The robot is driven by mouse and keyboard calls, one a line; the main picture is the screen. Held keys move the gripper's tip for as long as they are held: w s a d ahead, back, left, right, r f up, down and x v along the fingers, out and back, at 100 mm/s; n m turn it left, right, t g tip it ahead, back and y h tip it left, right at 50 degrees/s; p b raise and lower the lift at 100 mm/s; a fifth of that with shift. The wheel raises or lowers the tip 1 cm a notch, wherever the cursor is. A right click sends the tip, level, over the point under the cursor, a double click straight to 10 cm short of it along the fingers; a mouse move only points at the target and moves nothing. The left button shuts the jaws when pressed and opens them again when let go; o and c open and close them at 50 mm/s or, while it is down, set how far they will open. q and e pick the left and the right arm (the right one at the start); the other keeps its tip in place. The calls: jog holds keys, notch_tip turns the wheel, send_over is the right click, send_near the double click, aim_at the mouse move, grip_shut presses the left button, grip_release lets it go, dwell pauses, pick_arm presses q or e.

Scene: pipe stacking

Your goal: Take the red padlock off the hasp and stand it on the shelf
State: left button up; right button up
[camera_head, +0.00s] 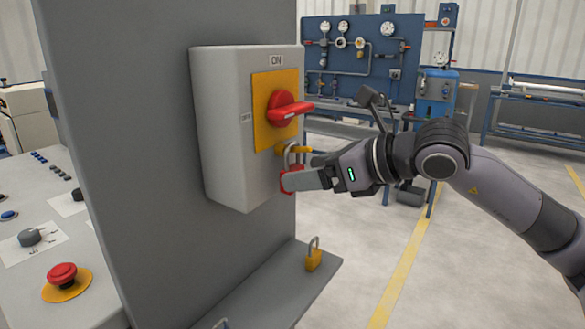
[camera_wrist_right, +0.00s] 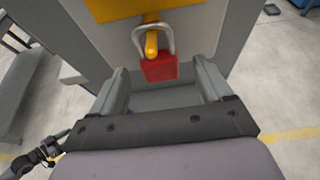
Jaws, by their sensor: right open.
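The red padlock (camera_wrist_right: 160,68) hangs with its grey shackle through the yellow hasp (camera_wrist_right: 151,42) in the right wrist view. In the head view the hasp (camera_head: 294,150) sits below the red switch handle, and the padlock's body is mostly hidden behind my gripper. My right gripper (camera_head: 292,181) is open, its fingers on either side of the padlock's body; gaps show on both sides in the wrist view. The grey shelf (camera_head: 262,292) juts out at the panel's foot, below the gripper. My left gripper is not in view.
A yellow padlock (camera_head: 313,259) stands on the shelf's right part; a shackle top (camera_head: 220,323) shows at the bottom edge. The grey switch box (camera_head: 228,130) with its red handle (camera_head: 288,108) is close above and beside the gripper. The shelf's middle is clear.

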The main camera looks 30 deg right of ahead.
aim_at(296, 168)
jog(key=p+x, duration=0.1)
jog(key=x, duration=0.2)
jog(key=shift+w+a+f, duration=0.15)
jog(key=c, duration=1.1)
